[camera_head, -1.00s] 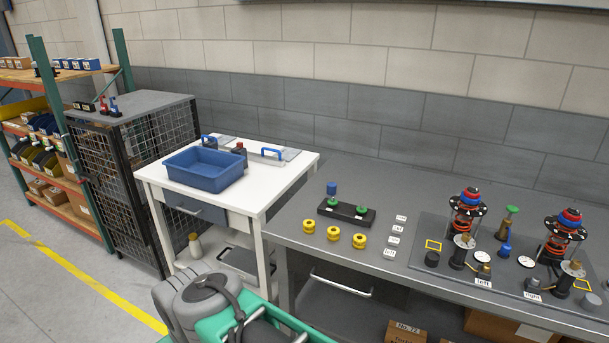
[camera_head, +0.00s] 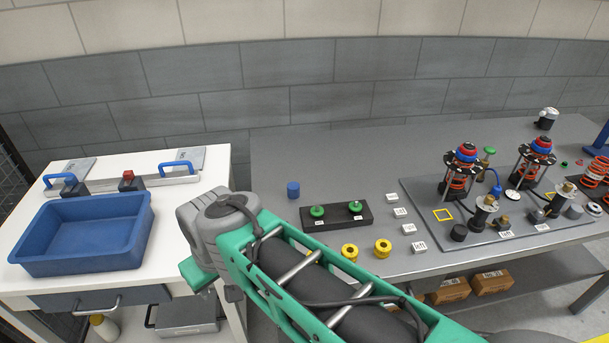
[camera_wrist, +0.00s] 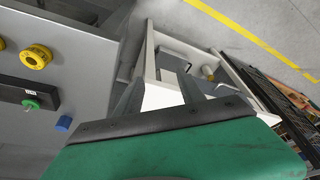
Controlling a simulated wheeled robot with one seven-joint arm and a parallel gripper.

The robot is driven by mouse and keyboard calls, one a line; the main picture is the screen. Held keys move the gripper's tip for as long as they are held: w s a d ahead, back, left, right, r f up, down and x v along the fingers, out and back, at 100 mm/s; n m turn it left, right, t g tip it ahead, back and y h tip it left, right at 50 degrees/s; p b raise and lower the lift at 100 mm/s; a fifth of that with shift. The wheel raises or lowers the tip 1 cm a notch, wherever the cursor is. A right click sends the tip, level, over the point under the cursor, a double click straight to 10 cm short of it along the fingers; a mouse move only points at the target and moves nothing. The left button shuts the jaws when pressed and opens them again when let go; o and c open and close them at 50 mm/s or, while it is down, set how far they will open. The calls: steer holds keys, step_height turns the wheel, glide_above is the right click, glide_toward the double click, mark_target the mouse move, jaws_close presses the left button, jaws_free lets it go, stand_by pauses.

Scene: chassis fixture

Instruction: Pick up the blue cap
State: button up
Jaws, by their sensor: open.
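The blue cap (camera_head: 293,189), a small blue cylinder, stands upright on the grey bench left of the black block in the head view. It also shows in the wrist view (camera_wrist: 63,123) at lower left, beside the black block. My gripper (camera_wrist: 160,92) shows its two fingers apart in the wrist view, with nothing between them. The cap lies to the left of the fingers, not between them. In the head view my arm crosses the front of the bench and the fingers cannot be made out.
A black block (camera_head: 336,217) with green-topped pieces stands right of the cap. Yellow rings (camera_head: 383,248) lie in front. A plate (camera_head: 420,200) with spring assemblies is at right. A blue bin (camera_head: 85,233) sits on the white table (camera_head: 205,205) at left.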

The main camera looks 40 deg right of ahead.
steer(key=shift+o, duration=1.1)
steer(key=w+d+r+p, duration=0.1)
steer(key=w+d+r, duration=0.2)
steer(key=w, duration=0.4)
steer(key=shift+w+d+n, duration=0.2)
steer(key=shift+d+n, duration=0.2)
steer(key=shift+d, duration=0.5)
steer(key=n+t+y+p, duration=0.1)
steer(key=n+y+p, duration=0.1)
steer(key=n+p, duration=0.1)
glide_toward(294, 185)
step_height(294, 185, down, 2)
steer(key=a, duration=0.1)
steer(key=x, duration=0.2)
steer(key=p+x, duration=0.1)
steer(key=x, duration=0.2)
steer(key=p+x, duration=0.1)
steer(key=x, duration=0.2)
steer(key=shift+w+d+r, duration=0.1)
steer(key=shift+w+d, duration=0.2)
steer(key=shift+w+f, duration=0.1)
steer(key=shift+f, duration=0.15)
jaws_close()
